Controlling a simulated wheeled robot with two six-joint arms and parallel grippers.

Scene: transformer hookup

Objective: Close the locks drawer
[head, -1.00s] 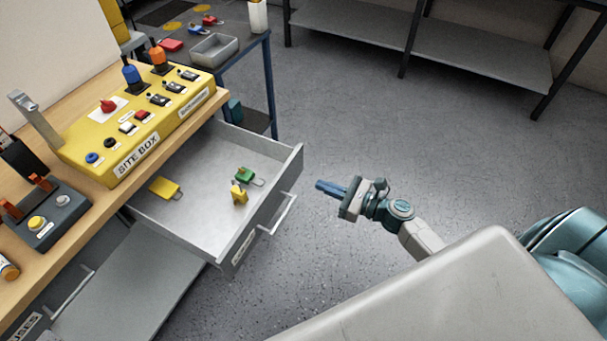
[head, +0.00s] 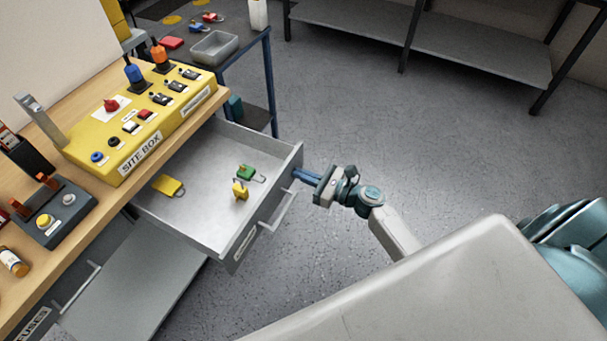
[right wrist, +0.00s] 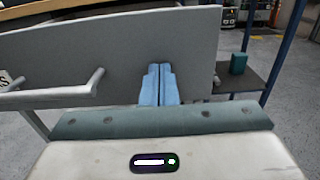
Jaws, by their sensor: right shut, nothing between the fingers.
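The locks drawer (head: 215,212) is pulled out from under the workbench, in the head view. Yellow and green padlocks (head: 246,172) lie inside it. Its bar handle (head: 279,214) is on the front panel, which also fills much of the right wrist view (right wrist: 190,50). My right gripper (head: 297,175) is shut and empty, with its blue fingertips (right wrist: 158,84) at the front panel, beside the handle toward the panel's far end. I cannot tell whether the tips touch the panel. My left gripper is not in view.
The yellow site box (head: 140,125) stands on the wooden bench top above the drawer. A lower drawer or panel (head: 135,285) is also out below. A blue-legged side table (head: 265,60) stands behind. The floor to the right is clear.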

